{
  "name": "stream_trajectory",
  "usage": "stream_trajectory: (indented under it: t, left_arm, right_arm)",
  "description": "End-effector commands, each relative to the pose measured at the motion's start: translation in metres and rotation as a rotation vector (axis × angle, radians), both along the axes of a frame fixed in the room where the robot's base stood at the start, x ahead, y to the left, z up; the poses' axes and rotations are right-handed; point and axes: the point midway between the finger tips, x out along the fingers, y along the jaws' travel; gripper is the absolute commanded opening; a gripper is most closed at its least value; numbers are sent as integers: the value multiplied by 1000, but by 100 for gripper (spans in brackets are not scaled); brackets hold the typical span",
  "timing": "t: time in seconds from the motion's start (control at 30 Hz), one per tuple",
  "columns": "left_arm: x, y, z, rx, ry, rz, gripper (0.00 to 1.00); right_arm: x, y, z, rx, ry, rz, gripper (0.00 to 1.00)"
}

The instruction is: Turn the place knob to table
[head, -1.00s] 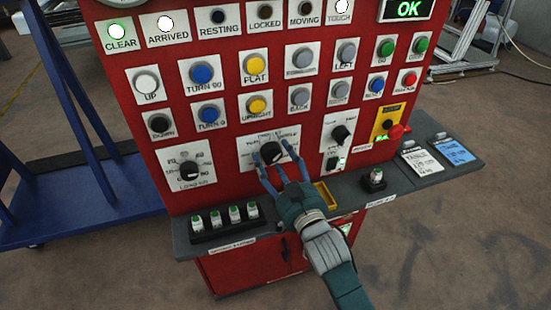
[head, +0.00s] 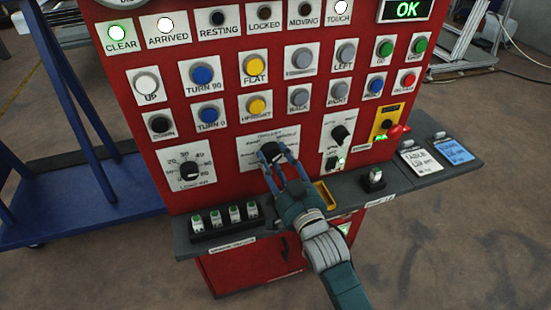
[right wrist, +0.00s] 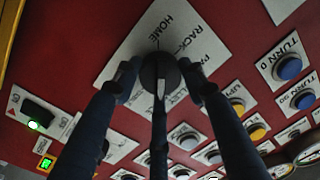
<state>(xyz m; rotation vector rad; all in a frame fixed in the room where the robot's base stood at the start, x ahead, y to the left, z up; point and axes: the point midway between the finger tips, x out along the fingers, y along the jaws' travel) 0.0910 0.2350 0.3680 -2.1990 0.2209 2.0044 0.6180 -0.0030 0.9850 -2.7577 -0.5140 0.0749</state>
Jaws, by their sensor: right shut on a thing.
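The place knob (head: 270,152) is a round black knob on a white label plate (head: 247,160), low in the middle of the red panel. My right gripper (head: 273,157) is at it, with its blue-grey fingers on either side, shut on it. In the right wrist view the knob (right wrist: 158,73) sits between the fingertips (right wrist: 160,78), and a white pointer mark shows on its face, towards the bottom of the picture. HOME and RACK can be read on the plate; the fingers hide other words. My left gripper is not in view.
A black selector knob (head: 340,134) is to the right of the place knob, and a dial knob (head: 189,169) is to the left. Coloured buttons fill the panel above. A grey ledge (head: 350,190) with small switches juts out below. A red emergency button (head: 398,131) is at the right.

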Motion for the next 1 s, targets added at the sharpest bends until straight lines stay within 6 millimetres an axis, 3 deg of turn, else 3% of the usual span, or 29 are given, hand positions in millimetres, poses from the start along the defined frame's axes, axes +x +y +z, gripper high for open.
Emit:
stream_trajectory:
  t: [0.6, 1.0]
  left_arm:
    - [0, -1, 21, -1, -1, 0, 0]
    - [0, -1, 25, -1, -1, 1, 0]
  right_arm:
    - [-2, 3, -4, 463, 162, 1, 15]
    - [-2, 3, -5, 618, 214, 3, 15]
